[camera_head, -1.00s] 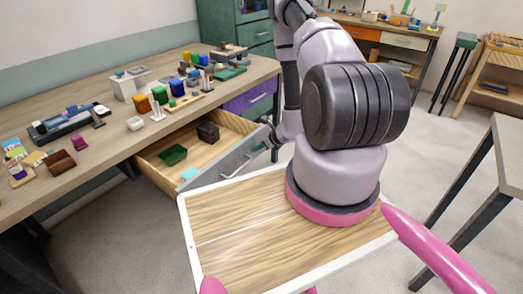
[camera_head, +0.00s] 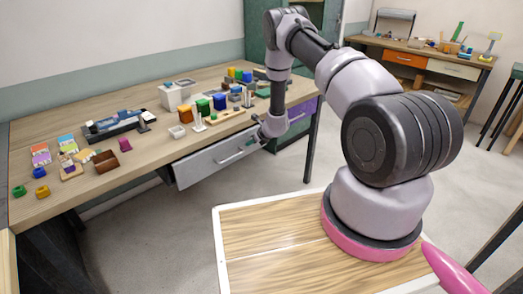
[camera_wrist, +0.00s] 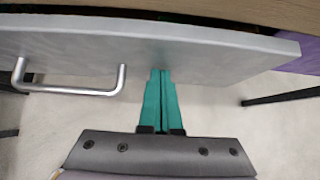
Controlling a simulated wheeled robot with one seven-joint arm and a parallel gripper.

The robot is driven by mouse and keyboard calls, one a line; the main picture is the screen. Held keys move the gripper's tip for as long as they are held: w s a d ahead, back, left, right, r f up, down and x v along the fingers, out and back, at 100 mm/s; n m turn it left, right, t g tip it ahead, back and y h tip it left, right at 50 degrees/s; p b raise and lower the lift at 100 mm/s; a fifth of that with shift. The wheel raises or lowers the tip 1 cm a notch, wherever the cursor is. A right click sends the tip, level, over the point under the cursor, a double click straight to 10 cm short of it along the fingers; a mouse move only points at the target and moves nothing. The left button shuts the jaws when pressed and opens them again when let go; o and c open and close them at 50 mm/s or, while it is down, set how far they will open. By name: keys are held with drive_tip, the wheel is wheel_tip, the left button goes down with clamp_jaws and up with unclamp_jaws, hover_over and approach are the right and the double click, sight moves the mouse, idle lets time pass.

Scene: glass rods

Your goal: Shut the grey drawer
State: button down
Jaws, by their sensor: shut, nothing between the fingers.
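The grey drawer (camera_head: 215,158) is under the long wooden workbench at the left. Its front stands slightly forward of the bench edge, and its inside is hidden in the head view. In the wrist view the drawer front (camera_wrist: 205,62) spans the top, with a dark gap behind its upper edge. Its metal bar handle (camera_wrist: 70,88) is left of my fingers. My gripper (camera_wrist: 160,72) is shut and empty, its teal fingertips at the drawer's face right of the handle; I cannot tell whether they touch. In the head view my gripper (camera_head: 262,139) is small at the drawer's right end.
The workbench (camera_head: 60,125) carries coloured blocks, a black rack and small parts. A purple drawer (camera_head: 301,112) is right of the grey one. A green cabinet (camera_head: 259,40) stands behind. Another bench (camera_head: 415,48) is at the back right. The floor before the drawer is clear.

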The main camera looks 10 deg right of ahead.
sight(247, 137)
drive_tip(key=w+a, duration=0.1)
drive_tip(key=w, duration=0.1)
drive_tip(key=w+a, duration=0.1)
drive_tip(key=w, duration=0.1)
drive_tip(key=shift+a, duration=0.15)
drive_tip(key=shift+w+a+r, duration=0.1)
drive_tip(key=shift+w+a, duration=0.05)
drive_tip(key=shift+w, duration=0.05)
drive_tip(key=shift+w+a+r, duration=0.1)
